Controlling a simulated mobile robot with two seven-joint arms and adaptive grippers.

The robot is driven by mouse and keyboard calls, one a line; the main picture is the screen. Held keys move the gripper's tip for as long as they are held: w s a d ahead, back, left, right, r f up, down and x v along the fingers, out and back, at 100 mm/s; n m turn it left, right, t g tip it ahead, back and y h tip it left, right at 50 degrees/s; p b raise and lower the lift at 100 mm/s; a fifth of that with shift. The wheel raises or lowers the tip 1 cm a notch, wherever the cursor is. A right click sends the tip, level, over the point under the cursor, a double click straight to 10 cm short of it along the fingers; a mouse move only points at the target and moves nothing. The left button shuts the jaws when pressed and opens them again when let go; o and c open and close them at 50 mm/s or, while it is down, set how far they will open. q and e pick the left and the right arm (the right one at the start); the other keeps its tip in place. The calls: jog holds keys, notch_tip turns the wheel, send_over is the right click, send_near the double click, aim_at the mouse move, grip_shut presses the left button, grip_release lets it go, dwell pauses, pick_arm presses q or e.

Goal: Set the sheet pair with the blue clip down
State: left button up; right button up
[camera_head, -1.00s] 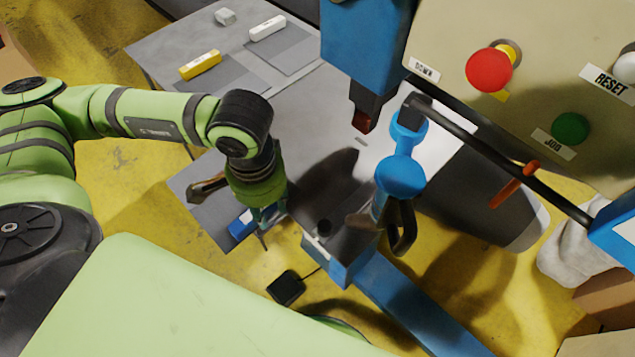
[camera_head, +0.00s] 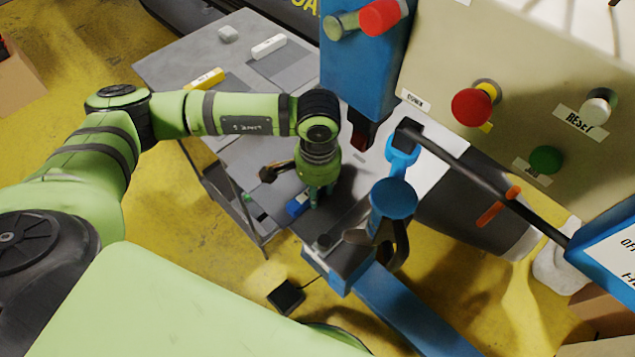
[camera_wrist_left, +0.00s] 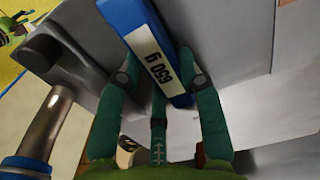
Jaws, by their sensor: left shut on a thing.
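My left gripper (camera_head: 316,200) is shut at the blue clip (camera_head: 298,204), beside the blue machine's lower arm. In the left wrist view the clip (camera_wrist_left: 150,45) is a blue bar with a white "650 g" label, lying between the green fingers (camera_wrist_left: 155,85). Grey surfaces lie under and around it there; I cannot tell where the clipped sheets end and the surfaces below begin. In the head view the arm and gripper hide much of the sheet pair. I cannot tell whether it rests on anything. My right gripper is out of view.
The grey table (camera_head: 172,62) holds grey sheets with a yellow clip (camera_head: 206,80) and a white clip (camera_head: 268,46), plus a small pale block (camera_head: 228,34). The blue machine's lower arm (camera_head: 345,272), blue-and-black lever (camera_head: 393,198) and control panel (camera_head: 520,100) crowd the right. A black pedal (camera_head: 286,297) is on the floor.

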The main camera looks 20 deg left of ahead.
pick_arm(q)
jog(key=shift+f, duration=0.3)
jog(key=shift+f+b, duration=0.15)
jog(key=shift+b, duration=0.15)
jog(key=o, duration=1.2)
